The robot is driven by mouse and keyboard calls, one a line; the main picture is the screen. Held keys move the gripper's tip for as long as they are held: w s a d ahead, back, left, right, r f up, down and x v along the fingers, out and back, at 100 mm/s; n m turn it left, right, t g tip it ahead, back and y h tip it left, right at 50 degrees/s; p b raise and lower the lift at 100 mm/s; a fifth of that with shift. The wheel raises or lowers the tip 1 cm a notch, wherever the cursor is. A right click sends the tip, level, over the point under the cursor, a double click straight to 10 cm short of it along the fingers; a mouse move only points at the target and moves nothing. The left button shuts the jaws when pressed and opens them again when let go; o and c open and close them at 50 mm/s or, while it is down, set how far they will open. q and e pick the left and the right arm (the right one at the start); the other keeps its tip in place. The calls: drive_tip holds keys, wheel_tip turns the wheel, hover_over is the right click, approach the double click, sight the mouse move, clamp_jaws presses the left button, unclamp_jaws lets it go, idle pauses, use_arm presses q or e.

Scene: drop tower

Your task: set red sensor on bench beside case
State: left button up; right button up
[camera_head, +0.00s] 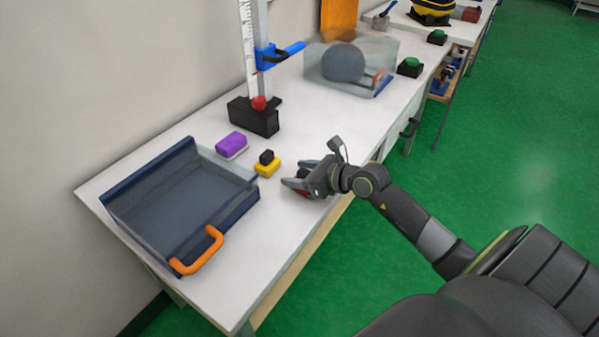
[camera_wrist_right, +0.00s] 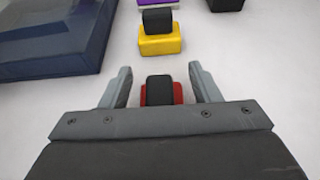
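The red sensor (camera_wrist_right: 178,93) has a black top block and sits between the fingers of my right gripper (camera_wrist_right: 159,72) in the right wrist view. The fingers are spread, with a gap on each side of the sensor. In the head view, the right gripper (camera_head: 294,180) is low over the bench (camera_head: 272,205) near its front edge, and only a little red shows between its fingers. The open dark blue case (camera_head: 180,205) with an orange handle (camera_head: 205,252) lies left of the gripper. Whether the sensor touches the bench is hard to tell. My left gripper is out of view.
A clear box (camera_head: 350,65) holds a grey ball farther back.

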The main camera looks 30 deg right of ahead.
drive_tip(key=shift+o, duration=0.4)
drive_tip(key=shift+r, duration=0.1)
drive_tip(key=shift+s+r, duration=0.1)
drive_tip(key=shift+r, duration=0.05)
drive_tip(key=p+v, duration=0.2)
drive_tip(key=v, duration=1)
